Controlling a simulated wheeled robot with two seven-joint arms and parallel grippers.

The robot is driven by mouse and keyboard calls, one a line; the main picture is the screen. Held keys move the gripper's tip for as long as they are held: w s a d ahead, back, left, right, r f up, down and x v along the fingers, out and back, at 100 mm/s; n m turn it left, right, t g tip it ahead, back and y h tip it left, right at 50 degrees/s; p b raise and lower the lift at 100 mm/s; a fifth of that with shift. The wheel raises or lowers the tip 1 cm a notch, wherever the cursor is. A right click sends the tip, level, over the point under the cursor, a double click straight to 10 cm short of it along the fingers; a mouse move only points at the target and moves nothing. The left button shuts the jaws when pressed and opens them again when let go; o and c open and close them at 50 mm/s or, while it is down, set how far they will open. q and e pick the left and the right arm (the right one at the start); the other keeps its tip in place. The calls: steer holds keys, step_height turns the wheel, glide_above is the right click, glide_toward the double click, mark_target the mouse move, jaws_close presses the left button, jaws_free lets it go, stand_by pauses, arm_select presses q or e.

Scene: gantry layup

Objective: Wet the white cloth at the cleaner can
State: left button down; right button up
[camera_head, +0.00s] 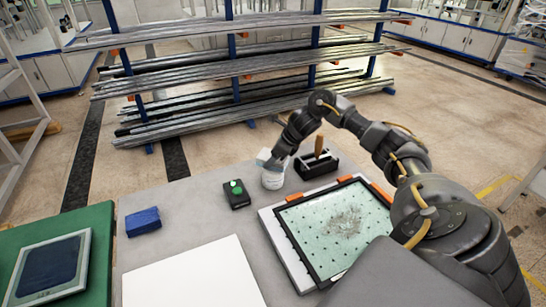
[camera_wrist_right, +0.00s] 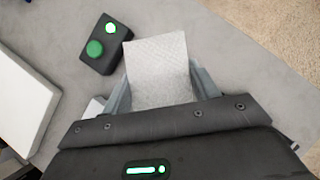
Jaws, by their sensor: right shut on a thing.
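The white cleaner can (camera_head: 273,179) stands on the grey table near its back edge. My right gripper (camera_head: 268,161) is directly above the can's top, pointing down. In the right wrist view the white textured cloth (camera_wrist_right: 158,70) sits between the fingers of my right gripper (camera_wrist_right: 160,92), which is shut on it. The cloth hides what lies below it there, so I cannot tell whether it touches the can. My left gripper is not in view.
A black box with a green button (camera_head: 236,194) stands left of the can. A black holder (camera_head: 316,165) with a wooden handle is to the right. A framed green panel (camera_head: 335,222), a white board (camera_head: 195,275) and a blue block (camera_head: 143,221) lie on the table.

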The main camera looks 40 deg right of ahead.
steer(key=shift+s, duration=0.1)
stand_by(0.4)
steer(key=shift+r+p, duration=2.5)
steer(key=shift+r, duration=1)
steer(key=shift+a+r+n+y, duration=0.1)
steer(key=shift+a+n+y, duration=0.2)
steer(key=shift+a+n, duration=0.1)
steer(key=s+a+n+g+y, duration=0.1)
steer(key=s+a+n+g, duration=0.3)
steer(key=a, duration=0.4)
steer(key=s+a+f+n+g+y, duration=0.1)
steer(key=s+a+n, duration=0.2)
steer(key=a+n, duration=0.4)
steer(key=s+a+n+g+y, duration=0.1)
steer(key=s+a+n+g, duration=0.25)
steer(key=a, duration=0.45)
steer(key=s+a+r+n+g+h, duration=0.1)
steer(key=s+a+r+n, duration=0.2)
steer(key=r+n, duration=0.1)
steer(key=shift+a+r+n, duration=0.3)
steer(key=shift+a+n, duration=0.05)
